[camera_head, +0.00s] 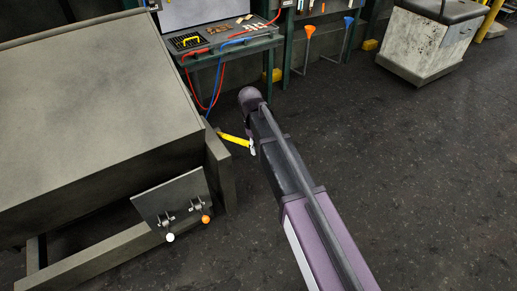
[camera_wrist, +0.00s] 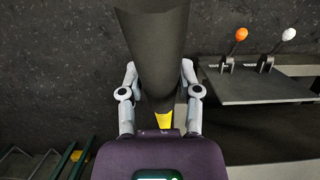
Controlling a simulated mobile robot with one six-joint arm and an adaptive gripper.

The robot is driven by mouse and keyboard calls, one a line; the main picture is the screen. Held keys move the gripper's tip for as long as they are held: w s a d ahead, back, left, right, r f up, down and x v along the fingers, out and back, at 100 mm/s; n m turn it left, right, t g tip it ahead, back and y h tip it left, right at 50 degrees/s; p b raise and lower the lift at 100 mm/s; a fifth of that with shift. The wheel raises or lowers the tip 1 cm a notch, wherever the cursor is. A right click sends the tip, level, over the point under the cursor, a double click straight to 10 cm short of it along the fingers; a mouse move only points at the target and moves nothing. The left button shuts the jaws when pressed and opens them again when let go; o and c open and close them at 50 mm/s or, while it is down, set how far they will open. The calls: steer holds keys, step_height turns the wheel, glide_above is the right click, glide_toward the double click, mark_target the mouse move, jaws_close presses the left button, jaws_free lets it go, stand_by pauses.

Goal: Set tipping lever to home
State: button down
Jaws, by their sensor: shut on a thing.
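The lever panel (camera_head: 170,196) is a tilted grey plate at the near right corner of the big machine. It carries two short levers, one with a white knob (camera_head: 170,237) and one with an orange knob (camera_head: 206,219). In the wrist view, the orange knob (camera_wrist: 241,34) and white knob (camera_wrist: 289,34) stand at upper right, apart from my gripper. My gripper (camera_wrist: 158,92) is shut on a dark rounded thing (camera_wrist: 152,45) with a yellow part (camera_wrist: 164,120) near the palm. In the head view my arm hides most of the gripper; a yellow strip (camera_head: 233,139) shows beside it.
The big grey machine (camera_head: 90,100) fills the left. A pale bin (camera_head: 425,42) is at back right. The dark floor (camera_head: 440,180) at right is clear.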

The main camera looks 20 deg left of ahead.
steer(key=shift+g+h, duration=0.3)
steer(key=shift+w+a+r+p, duration=0.3)
steer(key=shift+r+p, duration=0.1)
steer(key=shift+r, duration=0.15)
steer(key=shift+w+a+r+p, duration=0.35)
steer(key=shift+r+p, duration=0.1)
steer(key=shift+r, duration=0.15)
steer(key=shift+w+a+r+p, duration=0.3)
steer(key=shift+r+p, duration=0.1)
steer(key=shift+r, duration=0.15)
steer(key=shift+c, duration=1)
jaws_free()
steer(key=shift+s+d, duration=0.1)
steer(key=s+d+r+p, duration=0.1)
steer(key=r+p, duration=0.1)
steer(key=s+d+r+p, duration=0.1)
steer(key=r+p, duration=0.2)
steer(key=s+d+r+p, duration=0.1)
steer(key=r+p, duration=0.2)
steer(key=shift+s+d, duration=0.2)
steer(key=shift+d, duration=0.2)
